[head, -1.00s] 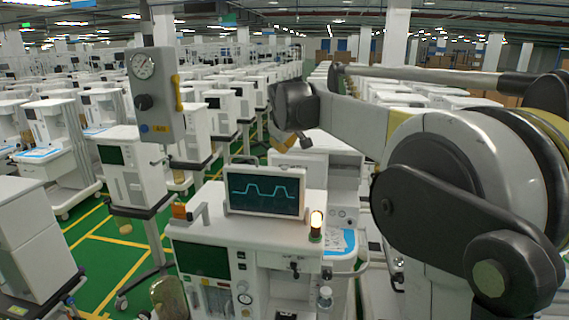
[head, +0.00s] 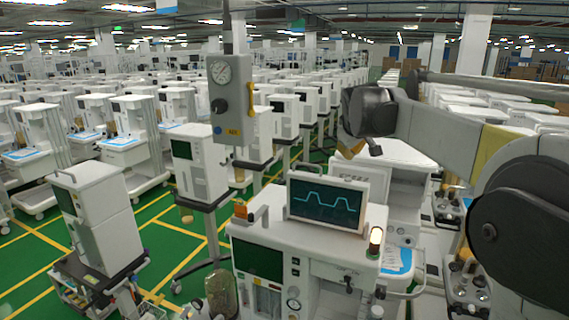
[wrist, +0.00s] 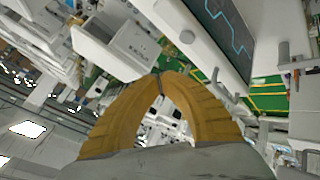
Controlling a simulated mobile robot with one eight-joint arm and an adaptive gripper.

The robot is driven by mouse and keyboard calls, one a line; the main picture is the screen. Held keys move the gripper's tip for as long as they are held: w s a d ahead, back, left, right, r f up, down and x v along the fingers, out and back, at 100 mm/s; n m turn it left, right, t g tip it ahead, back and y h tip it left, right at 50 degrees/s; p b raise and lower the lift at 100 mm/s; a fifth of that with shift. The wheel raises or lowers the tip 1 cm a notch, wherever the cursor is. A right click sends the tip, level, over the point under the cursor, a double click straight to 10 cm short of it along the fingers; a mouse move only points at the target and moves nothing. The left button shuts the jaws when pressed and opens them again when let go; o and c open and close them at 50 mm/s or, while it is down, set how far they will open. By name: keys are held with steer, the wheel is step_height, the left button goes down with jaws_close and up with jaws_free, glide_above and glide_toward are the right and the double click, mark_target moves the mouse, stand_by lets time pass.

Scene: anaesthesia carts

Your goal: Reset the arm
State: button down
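My arm reaches in from the right in the head view, and my gripper (head: 350,149) hangs at its end, small and partly hidden behind the dark wrist. In the wrist view my gripper (wrist: 160,78) shows two orange-yellow fingers that arch together, their tips meeting with nothing visible held. The gripper appears above and behind the monitor (head: 327,201) of the nearest anaesthesia cart (head: 262,232) in the picture; its distance from it cannot be told. The monitor's blue trace also shows in the wrist view (wrist: 222,22).
A grey gauge panel (head: 232,110) with a yellow handle hangs on a pole left of the gripper. Rows of white carts fill the hall. Green floor (head: 165,215) with yellow lines is open at the left.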

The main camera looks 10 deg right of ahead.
steer(key=s+a+f+m+y+b, duration=0.1)
steer(key=s+a+f+b, duration=0.4)
steer(key=s+f+b, duration=0.8)
steer(key=s+a+f+m+g+y+b, duration=0.1)
steer(key=s+a+f+b, duration=0.4)
steer(key=s+f+b, duration=0.8)
steer(key=s+a+f+m+y+b, duration=0.1)
steer(key=s+a+f+b, duration=0.4)
steer(key=s+f+b, duration=0.8)
step_height(320, 180, down, 20)
steer(key=shift+a+r+m+b, duration=0.1)
steer(key=shift+a+m+b, duration=0.3)
steer(key=shift+m, duration=0.4)
steer(key=shift+d, duration=0.1)
